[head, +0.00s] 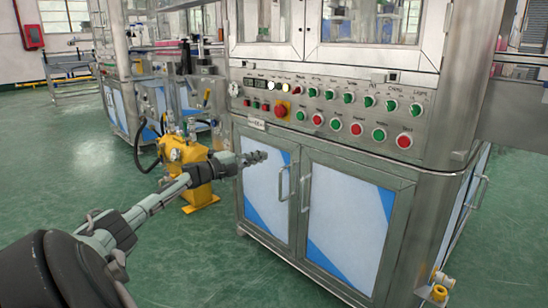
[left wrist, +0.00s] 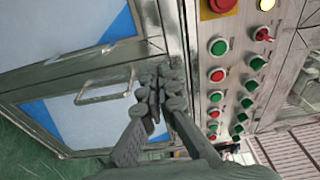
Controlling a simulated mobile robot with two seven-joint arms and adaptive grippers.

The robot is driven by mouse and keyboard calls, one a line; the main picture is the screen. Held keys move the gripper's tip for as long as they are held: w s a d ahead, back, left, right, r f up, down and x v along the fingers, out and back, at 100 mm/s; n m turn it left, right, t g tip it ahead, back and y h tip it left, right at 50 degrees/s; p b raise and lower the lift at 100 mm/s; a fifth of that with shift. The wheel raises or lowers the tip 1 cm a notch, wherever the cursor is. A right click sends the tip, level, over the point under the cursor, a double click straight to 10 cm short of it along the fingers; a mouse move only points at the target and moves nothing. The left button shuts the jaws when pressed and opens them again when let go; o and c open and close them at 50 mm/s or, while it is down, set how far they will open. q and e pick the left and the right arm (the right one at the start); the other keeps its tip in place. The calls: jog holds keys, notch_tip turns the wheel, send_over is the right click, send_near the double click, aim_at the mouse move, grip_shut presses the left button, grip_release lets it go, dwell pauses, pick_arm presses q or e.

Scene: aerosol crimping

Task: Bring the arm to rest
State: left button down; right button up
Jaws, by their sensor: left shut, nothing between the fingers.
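My left arm reaches in from the lower left of the head view. Its gripper (head: 256,157) is shut and empty, in front of the upper part of the steel machine's left cabinet door, below the control panel (head: 330,110). In the left wrist view the gripper (left wrist: 160,80) shows with its fingers together, with the cabinet door and its handle on the left and the panel's buttons on the right. I cannot tell whether the fingertips touch the machine. My right gripper is in neither view.
The control panel carries a red emergency button (head: 281,110) and rows of green and red buttons. Cabinet doors with handles (head: 305,193) are below. A yellow pump unit (head: 190,175) stands behind my left arm. Green floor (head: 215,265) is open at the lower left.

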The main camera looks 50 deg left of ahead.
pick_arm(q)
jog(key=shift+s+a+r, duration=0.15)
jog(key=shift+s+a, duration=0.95)
jog(key=shift+s, duration=0.15)
